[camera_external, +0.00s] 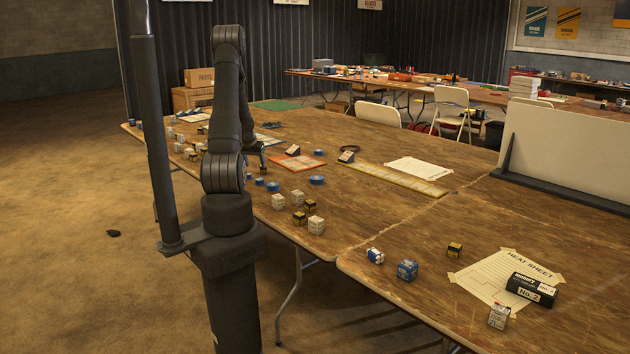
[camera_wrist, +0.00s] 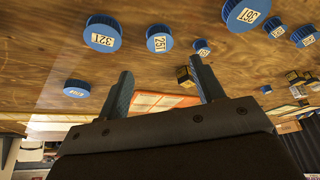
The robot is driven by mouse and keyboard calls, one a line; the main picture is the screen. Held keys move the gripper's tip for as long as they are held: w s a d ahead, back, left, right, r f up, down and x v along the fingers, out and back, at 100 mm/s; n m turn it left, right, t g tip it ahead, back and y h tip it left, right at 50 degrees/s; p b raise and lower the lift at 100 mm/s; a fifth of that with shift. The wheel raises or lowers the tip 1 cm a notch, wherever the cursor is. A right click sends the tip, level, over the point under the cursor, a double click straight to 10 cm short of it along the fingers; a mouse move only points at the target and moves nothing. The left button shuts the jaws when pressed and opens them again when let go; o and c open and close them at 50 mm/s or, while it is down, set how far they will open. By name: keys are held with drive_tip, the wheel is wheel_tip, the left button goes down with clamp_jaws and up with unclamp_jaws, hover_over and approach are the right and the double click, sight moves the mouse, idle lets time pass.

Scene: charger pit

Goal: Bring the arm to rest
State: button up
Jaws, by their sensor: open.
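My arm (camera_external: 226,120) stands at the left edge of the wooden table in the external view, its upper part folded over. My gripper (camera_wrist: 160,66) shows in the wrist view with its two dark fingers apart and nothing between them. In the external view it is mostly hidden behind the arm. Below it lie several blue round pieces with number labels, one marked 251 (camera_wrist: 159,39) and one marked 321 (camera_wrist: 102,34). All of them appear apart from the fingers. An orange mat (camera_wrist: 165,101) shows between the fingers, further off.
Small white boxes (camera_external: 316,225) and dark boxes stand near the table's edge by my arm. An orange board (camera_external: 293,162), a yellow strip (camera_external: 405,183) and a white barrier (camera_external: 565,150) lie or stand further right. The table's right middle is mostly clear.

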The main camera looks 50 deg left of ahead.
sight(259, 179)
drive_tip(key=x, duration=0.9)
wheel_tip(259, 179, up, 4)
drive_tip(key=shift+w+a+f, duration=0.1)
drive_tip(key=w+d+r, duration=0.3)
drive_tip(key=d+r, duration=0.4)
drive_tip(key=d, duration=0.4)
drive_tip(key=w+d+m+h, duration=0.1)
drive_tip(key=w+d+m, duration=0.2)
drive_tip(key=d, duration=1)
drive_tip(key=w+d+m+h, duration=0.1)
drive_tip(key=w+d+m, duration=0.2)
drive_tip(key=d, duration=0.9)
drive_tip(key=w+d+m+h, duration=0.1)
drive_tip(key=w+d+m, duration=0.2)
drive_tip(key=d, duration=1)
drive_tip(key=shift+w+d+m+t+h, duration=0.3)
drive_tip(key=shift+w+m, duration=0.1)
drive_tip(key=shift+w, duration=1.2)
drive_tip(key=shift+o, duration=0.4)
drive_tip(key=shift+r, duration=0.1)
